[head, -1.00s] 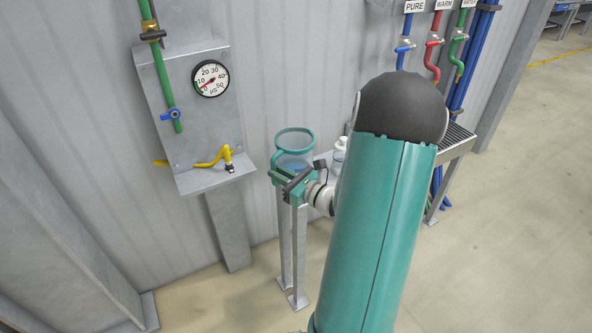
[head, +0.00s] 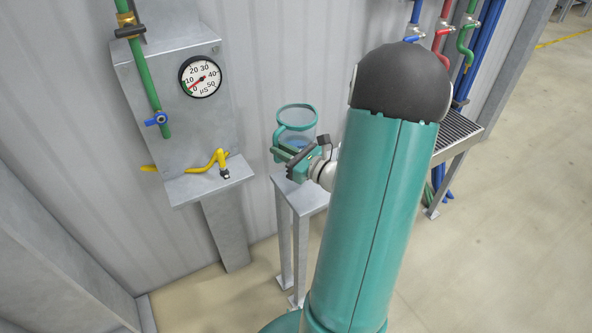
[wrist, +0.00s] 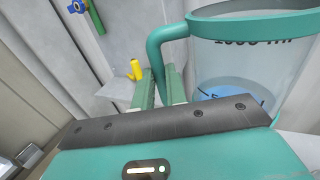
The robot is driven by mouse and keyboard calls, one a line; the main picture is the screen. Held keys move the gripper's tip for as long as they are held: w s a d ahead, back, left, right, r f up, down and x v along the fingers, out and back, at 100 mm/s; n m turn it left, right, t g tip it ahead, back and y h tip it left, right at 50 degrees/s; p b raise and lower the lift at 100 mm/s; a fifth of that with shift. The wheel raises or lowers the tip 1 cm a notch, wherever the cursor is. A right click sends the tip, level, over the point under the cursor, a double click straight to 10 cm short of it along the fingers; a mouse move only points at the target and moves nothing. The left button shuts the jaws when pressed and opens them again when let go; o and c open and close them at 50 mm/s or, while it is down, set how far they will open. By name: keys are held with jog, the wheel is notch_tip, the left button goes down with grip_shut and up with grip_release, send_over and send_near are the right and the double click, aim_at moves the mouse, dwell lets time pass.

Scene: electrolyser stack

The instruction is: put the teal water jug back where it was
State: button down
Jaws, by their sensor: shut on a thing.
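The teal water jug (head: 297,118) is a clear vessel with a teal rim and a teal handle, with some blue water low inside. My gripper (head: 281,154) is shut on the jug's handle. In the wrist view the jug (wrist: 250,60) stands upright at the right, and my gripper's fingers (wrist: 160,88) close around the lower part of the handle. The jug's base is partly hidden by my gripper, so I cannot tell whether it touches a surface.
A grey metal stand (head: 303,205) is below and behind my gripper. To the left, a grey panel has a round gauge (head: 200,76), a yellow spout (head: 221,160) and a small grey shelf (head: 210,186). A grated drain bench (head: 460,133) stands at the right beneath coloured pipes.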

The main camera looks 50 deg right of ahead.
jog(key=shift+w+d+f, duration=0.15)
jog(key=shift+f, duration=2.4)
jog(key=shift+w+d+f, duration=0.15)
jog(key=shift+f, duration=2.5)
jog(key=c, duration=1.4)
grip_release()
jog(key=shift+c, duration=0.2)
